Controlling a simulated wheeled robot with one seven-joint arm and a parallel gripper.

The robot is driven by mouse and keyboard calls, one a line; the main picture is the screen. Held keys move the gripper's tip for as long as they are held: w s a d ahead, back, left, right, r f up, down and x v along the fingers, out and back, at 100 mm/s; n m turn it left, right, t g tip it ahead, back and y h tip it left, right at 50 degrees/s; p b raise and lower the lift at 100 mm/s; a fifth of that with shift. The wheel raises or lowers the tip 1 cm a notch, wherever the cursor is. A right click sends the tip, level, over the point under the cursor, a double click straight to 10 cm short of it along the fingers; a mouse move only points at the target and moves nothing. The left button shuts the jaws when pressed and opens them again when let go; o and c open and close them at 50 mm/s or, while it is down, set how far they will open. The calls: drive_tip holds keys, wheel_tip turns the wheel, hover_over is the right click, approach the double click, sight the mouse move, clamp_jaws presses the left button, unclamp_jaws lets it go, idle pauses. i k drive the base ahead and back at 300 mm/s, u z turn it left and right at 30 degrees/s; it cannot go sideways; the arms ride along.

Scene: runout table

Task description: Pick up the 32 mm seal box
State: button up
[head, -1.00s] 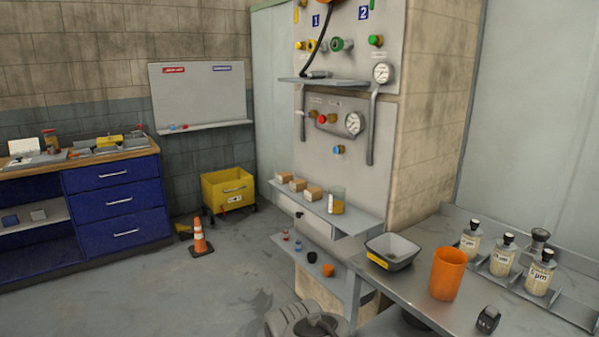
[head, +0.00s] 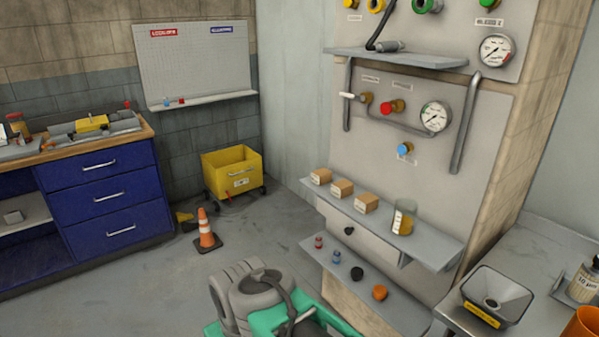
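Three small cardboard boxes stand in a row on the upper grey shelf in the head view: a left box (head: 321,176), a middle box (head: 342,188) and a right box (head: 366,203). Their size marks are too small to read, so I cannot tell which is the 32 mm seal box. Grey and green parts at the bottom centre look like my own arm, below and left of the shelves. No gripper fingers can be made out.
A glass beaker with amber contents (head: 403,218) stands right of the boxes. The lower shelf (head: 352,285) holds small red, blue, black and orange parts. A metal tray (head: 497,297) lies at right. An orange cone (head: 206,232) and yellow bin (head: 232,170) stand on the floor at left.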

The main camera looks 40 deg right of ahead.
sight(343, 188)
drive_tip(key=z, duration=0.1)
drive_tip(key=i, duration=1.7)
drive_tip(key=z, duration=0.2)
